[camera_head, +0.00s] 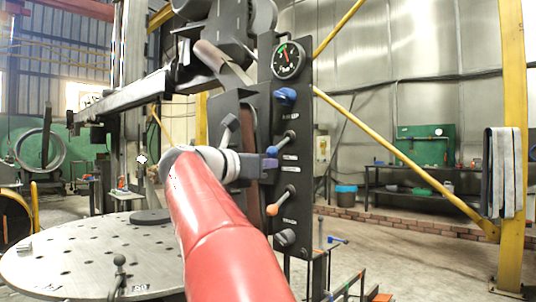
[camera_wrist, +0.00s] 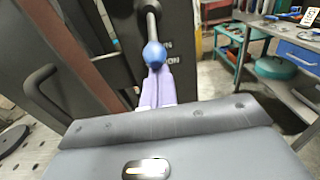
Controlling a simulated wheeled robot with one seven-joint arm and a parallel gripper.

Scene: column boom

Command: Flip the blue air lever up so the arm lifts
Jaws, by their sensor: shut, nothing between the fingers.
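The blue air lever (camera_head: 272,150) sits on the dark upright control panel (camera_head: 312,150), below the gauge. Its handle slants down and left from its pivot to the blue tip. In the wrist view its blue knob (camera_wrist: 154,54) hangs from a grey rod. My gripper (camera_head: 269,164) is shut and empty, with its purple fingertips right below the blue tip. In the wrist view the fingertips (camera_wrist: 156,80) sit just under the knob, partly covered by it. I cannot tell whether they touch.
The panel also carries a round gauge (camera_head: 288,60), a blue knob (camera_head: 285,96) above the lever and an orange-tipped lever (camera_head: 272,209) below it. A dark curved handle (camera_wrist: 40,92) stands left in the wrist view. A round perforated table (camera_head: 80,262) is left of my arm.

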